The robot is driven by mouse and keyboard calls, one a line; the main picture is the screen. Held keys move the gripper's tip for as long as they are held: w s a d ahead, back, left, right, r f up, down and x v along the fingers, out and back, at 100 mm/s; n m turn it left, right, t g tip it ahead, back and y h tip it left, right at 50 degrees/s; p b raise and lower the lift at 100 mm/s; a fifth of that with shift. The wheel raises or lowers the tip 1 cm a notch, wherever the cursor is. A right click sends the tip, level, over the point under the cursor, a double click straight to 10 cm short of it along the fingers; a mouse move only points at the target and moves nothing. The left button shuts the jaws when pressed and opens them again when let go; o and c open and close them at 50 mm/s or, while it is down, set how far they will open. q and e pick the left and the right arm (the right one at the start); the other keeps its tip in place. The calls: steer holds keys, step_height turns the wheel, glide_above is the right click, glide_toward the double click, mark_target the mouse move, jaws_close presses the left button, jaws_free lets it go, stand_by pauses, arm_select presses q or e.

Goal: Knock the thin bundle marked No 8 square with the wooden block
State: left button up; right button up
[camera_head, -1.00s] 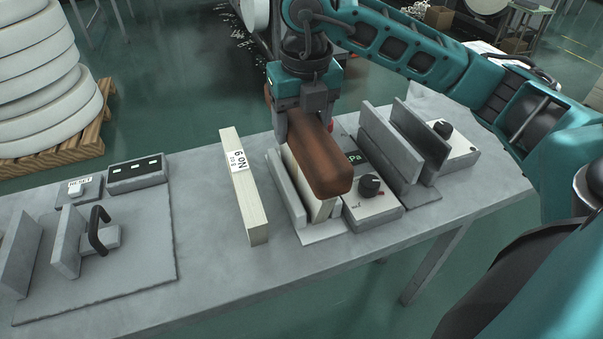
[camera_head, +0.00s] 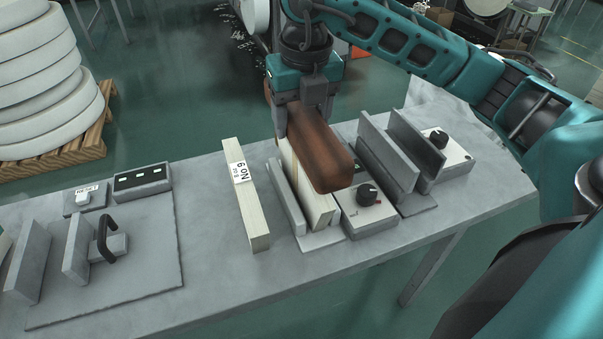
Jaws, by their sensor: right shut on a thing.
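My right gripper (camera_head: 306,112) is shut on the brown wooden block (camera_head: 325,155). It holds the block over a thin pale bundle (camera_head: 318,206), which stands on edge in a grey holder (camera_head: 285,196) with an upright side plate. The block hides much of this bundle's top, and no label shows on it, so I cannot read its number. A small gap seems to show between block and bundle, but I cannot tell for sure. Another pale bundle (camera_head: 249,210), labelled No 9, stands on the table to the left of the holder. My left gripper is out of view.
A control box with a black knob (camera_head: 367,212) stands right of the holder. Beyond it are an empty pair of grey plates (camera_head: 392,160) and another knob box (camera_head: 446,150). A clamp with a black handle (camera_head: 104,240) sits at left on the grey table (camera_head: 215,285).

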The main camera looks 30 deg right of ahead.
steer(key=shift+r, duration=0.15)
steer(key=shift+r+p, duration=1.9)
steer(key=shift+r, duration=0.55)
steer(key=shift+d, duration=0.1)
